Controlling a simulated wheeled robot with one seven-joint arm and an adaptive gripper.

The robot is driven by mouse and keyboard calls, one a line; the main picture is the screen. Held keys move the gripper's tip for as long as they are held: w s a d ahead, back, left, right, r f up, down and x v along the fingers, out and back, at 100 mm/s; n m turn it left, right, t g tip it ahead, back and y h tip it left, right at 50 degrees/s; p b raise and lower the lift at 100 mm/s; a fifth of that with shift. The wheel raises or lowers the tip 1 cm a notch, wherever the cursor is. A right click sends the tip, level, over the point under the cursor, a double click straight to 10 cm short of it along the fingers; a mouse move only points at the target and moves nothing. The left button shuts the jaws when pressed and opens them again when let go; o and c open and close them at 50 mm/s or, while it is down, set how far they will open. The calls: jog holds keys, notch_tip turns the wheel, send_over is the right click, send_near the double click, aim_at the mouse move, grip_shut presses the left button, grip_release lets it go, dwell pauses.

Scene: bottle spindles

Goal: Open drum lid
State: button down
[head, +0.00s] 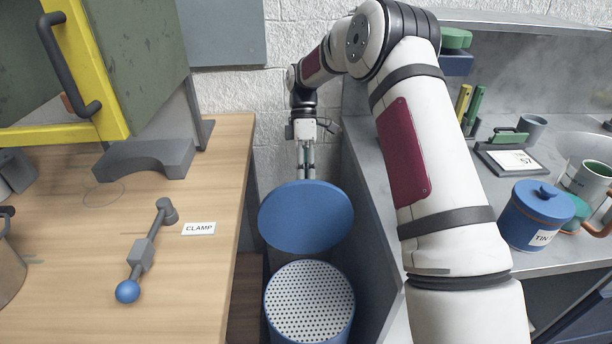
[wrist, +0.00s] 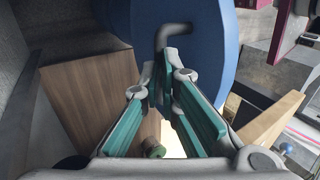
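The drum (head: 310,303) stands low between the wooden bench and the grey counter, with a perforated white surface at its top. Its round blue lid (head: 306,217) is raised and steeply tilted, a plain face toward the head camera. The lid's lower edge is close to the drum's far rim. My gripper (head: 307,172) is behind the lid, its tips partly hidden by it. In the wrist view the blue lid (wrist: 207,65) fills the upper middle. A dark bent handle (wrist: 172,34) on it runs down to my gripper's (wrist: 170,68) nearly closed teal fingertips, which look shut on it.
The wooden bench (head: 215,270) borders the drum closely on the left, with a clamp lever (head: 142,254) and yellow-framed box (head: 110,125) on it. The grey counter (head: 365,220) is close on the right, carrying a blue tin (head: 530,220). A block wall stands behind.

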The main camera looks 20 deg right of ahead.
jog(key=shift+s+d+f+g, duration=0.1)
jog(key=shift+s+f+g, duration=0.1)
jog(key=shift+f, duration=0.35)
jog(key=shift+s+f+g, duration=0.1)
jog(key=shift+s+f, duration=0.1)
jog(key=shift+f, duration=0.3)
jog(key=c, duration=1.5)
grip_release()
jog(key=shift+o, duration=0.2)
jog(key=shift+w+r, duration=0.2)
jog(key=shift+c, duration=0.6)
jog(key=v, duration=1)
jog(key=shift+r, duration=0.3)
jog(key=shift+c, duration=0.5)
jog(key=shift+v, duration=0.75)
